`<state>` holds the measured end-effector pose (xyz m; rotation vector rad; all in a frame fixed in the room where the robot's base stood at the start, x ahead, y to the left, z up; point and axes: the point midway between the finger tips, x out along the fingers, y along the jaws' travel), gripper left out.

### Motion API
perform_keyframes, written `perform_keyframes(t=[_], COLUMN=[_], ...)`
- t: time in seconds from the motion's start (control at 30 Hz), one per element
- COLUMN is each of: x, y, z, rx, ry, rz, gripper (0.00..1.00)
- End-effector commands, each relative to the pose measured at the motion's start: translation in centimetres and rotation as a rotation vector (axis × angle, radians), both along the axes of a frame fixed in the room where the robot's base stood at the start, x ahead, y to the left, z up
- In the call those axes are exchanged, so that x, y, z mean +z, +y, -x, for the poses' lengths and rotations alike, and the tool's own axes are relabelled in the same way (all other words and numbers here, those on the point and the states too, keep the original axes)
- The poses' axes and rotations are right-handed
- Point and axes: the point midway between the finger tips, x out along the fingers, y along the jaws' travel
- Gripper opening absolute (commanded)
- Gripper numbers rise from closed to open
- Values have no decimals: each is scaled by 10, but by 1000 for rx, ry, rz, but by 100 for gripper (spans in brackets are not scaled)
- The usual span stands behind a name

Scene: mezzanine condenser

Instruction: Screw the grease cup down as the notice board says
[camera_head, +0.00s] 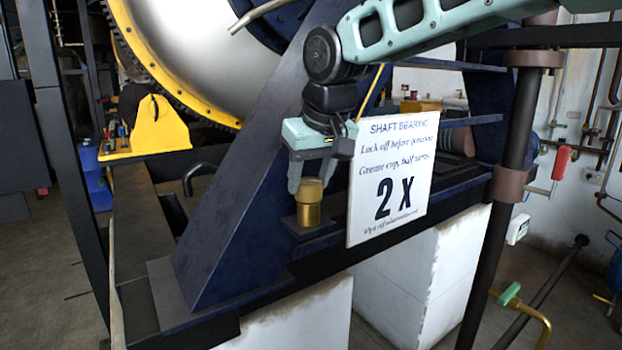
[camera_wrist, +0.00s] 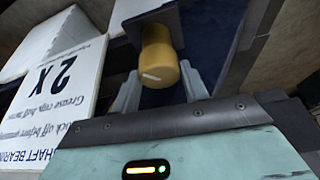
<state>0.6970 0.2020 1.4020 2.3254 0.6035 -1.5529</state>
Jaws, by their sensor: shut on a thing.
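The brass grease cup (camera_head: 309,203) stands upright on a dark block on the blue steel frame. In the wrist view the grease cup (camera_wrist: 160,62) shows a round cap with a short pale mark on its top. My gripper (camera_head: 311,186) points down over it, shut on the cap with one finger on each side; the fingers also show in the wrist view (camera_wrist: 160,88). The notice board (camera_head: 392,180) hangs just right of the cup. It reads "Shaft bearing", "Lock off before greasing", "Grease cup, half turns", "2 X", and a small last line too fine to read surely.
A dark upright post (camera_head: 506,170) with brown collars stands right of the board. The sloping blue frame leg (camera_head: 245,170) rises close left of the cup. A large drum with a toothed yellow rim (camera_head: 150,70) is behind. White plinths (camera_head: 405,245) stand below the frame.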

Motion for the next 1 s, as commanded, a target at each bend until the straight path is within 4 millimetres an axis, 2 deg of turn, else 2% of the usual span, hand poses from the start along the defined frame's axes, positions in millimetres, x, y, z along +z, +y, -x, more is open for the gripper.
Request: perform_keyframes(t=[0.7, 1.0], x=[2, 3], y=[5, 6], z=[0, 0], rx=[-676, -912], ry=[-3, -3], rz=[-1, -3], gripper=[22, 22])
